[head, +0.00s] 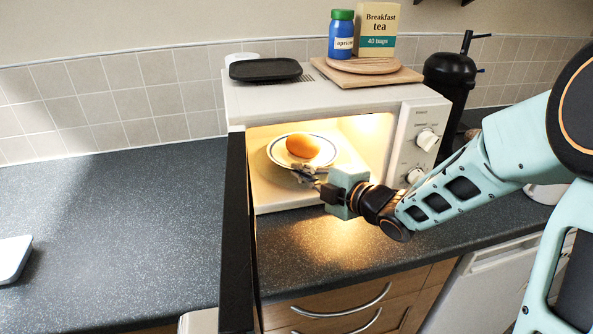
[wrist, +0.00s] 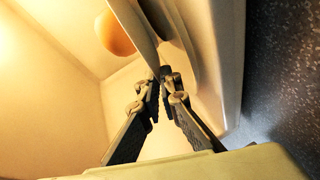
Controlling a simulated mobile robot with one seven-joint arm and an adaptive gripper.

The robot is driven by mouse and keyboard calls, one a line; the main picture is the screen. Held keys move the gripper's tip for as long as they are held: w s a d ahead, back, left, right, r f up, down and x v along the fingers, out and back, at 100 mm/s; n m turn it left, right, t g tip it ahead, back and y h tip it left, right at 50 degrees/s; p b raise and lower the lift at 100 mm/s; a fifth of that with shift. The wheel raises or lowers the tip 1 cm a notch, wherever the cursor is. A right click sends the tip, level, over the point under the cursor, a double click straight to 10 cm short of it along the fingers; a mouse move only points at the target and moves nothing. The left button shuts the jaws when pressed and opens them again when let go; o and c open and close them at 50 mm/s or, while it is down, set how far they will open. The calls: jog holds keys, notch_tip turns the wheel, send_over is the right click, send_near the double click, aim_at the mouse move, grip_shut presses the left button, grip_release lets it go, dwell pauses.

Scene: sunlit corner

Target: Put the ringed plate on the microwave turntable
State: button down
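The ringed plate (head: 281,158), white with a blue ring, is inside the open microwave (head: 262,199) and carries a round orange-brown food item (head: 302,146). My gripper (head: 303,172) reaches in from the front right. In the wrist view the fingers (wrist: 161,78) are closed together on the near rim of the plate (wrist: 146,40), and the food item shows beyond it (wrist: 114,36). The plate looks roughly level. The turntable is not clearly seen under the plate, and I cannot tell whether the plate touches it.
The microwave door (head: 236,235) stands open at the left, its edge towards me. A dark tray (head: 265,69), a wooden board (head: 368,76), a blue jar (head: 341,38) and a tea box (head: 377,29) are on top of the microwave. The counter (head: 120,220) at left is mostly clear.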

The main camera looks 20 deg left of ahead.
jog(key=shift+w, duration=0.15)
dwell(0.3)
jog(key=shift+f, duration=0.2)
jog(key=c, duration=2.4)
grip_release()
